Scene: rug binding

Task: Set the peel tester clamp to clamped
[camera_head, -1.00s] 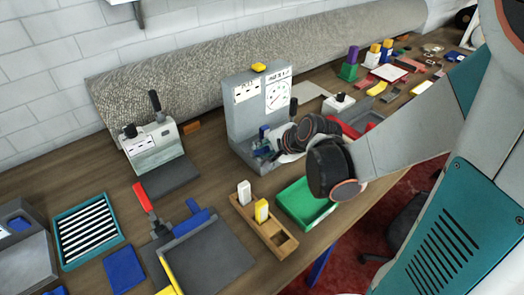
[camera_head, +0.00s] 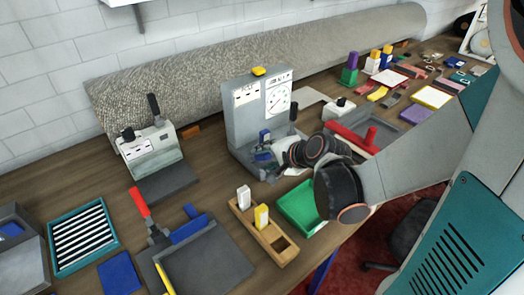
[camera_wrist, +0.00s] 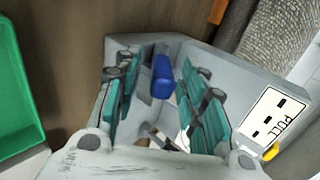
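The peel tester (camera_head: 243,118) is a grey upright machine with a dial and a yellow button on top, standing mid-bench in the head view. Its labelled face (camera_wrist: 268,118) shows at the right of the wrist view. A blue clamp piece (camera_head: 264,135) stands low at its front; a blue block, apparently the same piece (camera_wrist: 162,78), shows between my fingers in the wrist view. My gripper (camera_wrist: 157,90) is open, with teal-padded fingers on both sides of the blue block and gaps visible. My gripper (camera_head: 270,160) partly hides the tester's base. The clamp's exact setting cannot be told.
A green tray (camera_head: 300,207) and a wooden holder (camera_head: 268,237) with white and yellow blocks stand in front. A grey device with a black lever (camera_head: 150,150) is left. A rolled rug (camera_head: 190,80) lies behind. A red part (camera_head: 352,137) is to the right.

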